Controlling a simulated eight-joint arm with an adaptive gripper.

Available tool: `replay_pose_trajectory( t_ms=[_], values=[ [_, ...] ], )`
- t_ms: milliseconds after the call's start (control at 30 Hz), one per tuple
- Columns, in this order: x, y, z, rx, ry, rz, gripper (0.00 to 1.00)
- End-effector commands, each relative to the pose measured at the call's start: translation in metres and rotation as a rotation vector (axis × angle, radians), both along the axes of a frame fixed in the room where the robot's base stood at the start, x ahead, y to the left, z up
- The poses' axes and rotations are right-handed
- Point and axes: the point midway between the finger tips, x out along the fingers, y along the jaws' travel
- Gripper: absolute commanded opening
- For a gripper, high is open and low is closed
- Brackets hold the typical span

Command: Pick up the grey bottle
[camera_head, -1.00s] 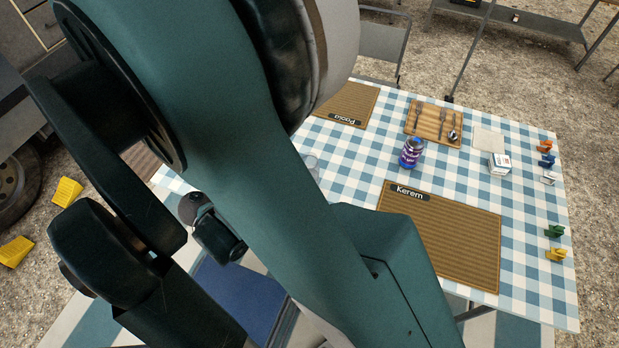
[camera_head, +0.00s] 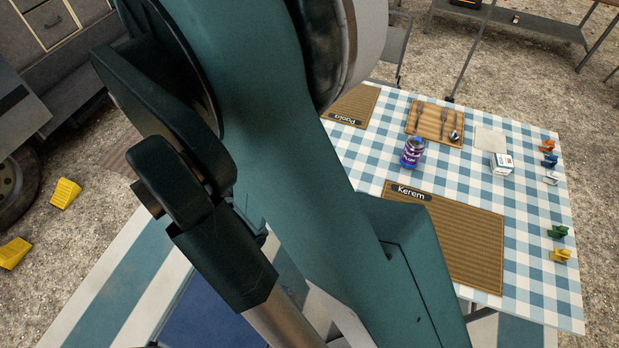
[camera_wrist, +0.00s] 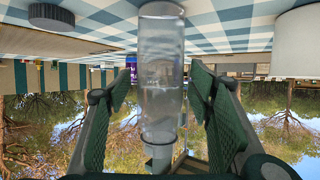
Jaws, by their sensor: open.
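The grey bottle (camera_wrist: 161,75) is see-through and shows in the middle of the wrist view, which is upside down. Its wide base meets the checked tablecloth at the top of the picture, and its narrow neck points down. My gripper (camera_wrist: 160,92) is open, with one finger on each side of the bottle. Gaps show between the bottle and both fingers. In the head view my arm hides the bottle and the gripper.
The checked table (camera_head: 535,290) bears a purple can (camera_head: 412,152), a cutlery board (camera_head: 424,124), the Kerem placemat (camera_head: 460,240), a small white box (camera_head: 502,163) and coloured clips along its right edge. A white cylinder (camera_wrist: 298,42) and a dark round thing (camera_wrist: 50,17) flank the bottle.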

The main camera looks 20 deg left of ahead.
Motion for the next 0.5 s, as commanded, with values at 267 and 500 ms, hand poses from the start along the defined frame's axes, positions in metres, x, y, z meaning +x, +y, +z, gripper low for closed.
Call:
replay_pose_trajectory(
  t_ms=[267,500],
  values=[
    [-0.0002,0.0001,0.0001,0.000,0.000,0.000,0.52],
    [-0.0002,0.0001,0.0000,0.000,0.000,0.000,0.30]
  ],
)
